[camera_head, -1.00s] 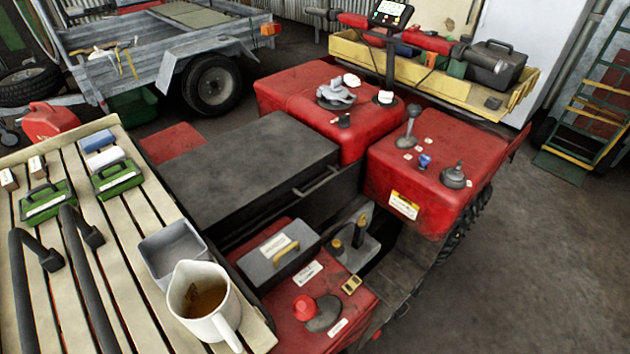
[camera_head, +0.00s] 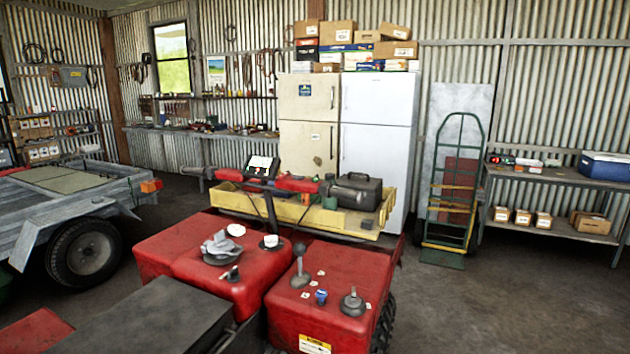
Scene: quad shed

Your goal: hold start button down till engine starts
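The red quad (camera_head: 330,280) fills the lower middle of the head view, its near part cut off by the bottom edge. On its right red block stand a grey lever with a round knob (camera_head: 301,266), a small blue knob (camera_head: 321,297) and a grey cap (camera_head: 353,302). On its left red block are a grey cloth (camera_head: 221,246) on a dark round piece and a black key-like piece (camera_head: 231,273). A small panel with a lit face (camera_head: 262,166) stands on a post behind. I cannot tell which part is the start button. My gripper is not in view.
A yellow tray (camera_head: 300,220) with a dark grey case (camera_head: 358,190) lies across the quad's far end. A grey trailer (camera_head: 75,225) stands left. Fridges (camera_head: 378,135), a hand truck (camera_head: 452,190) and a shelf (camera_head: 550,178) line the back. The right floor is clear.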

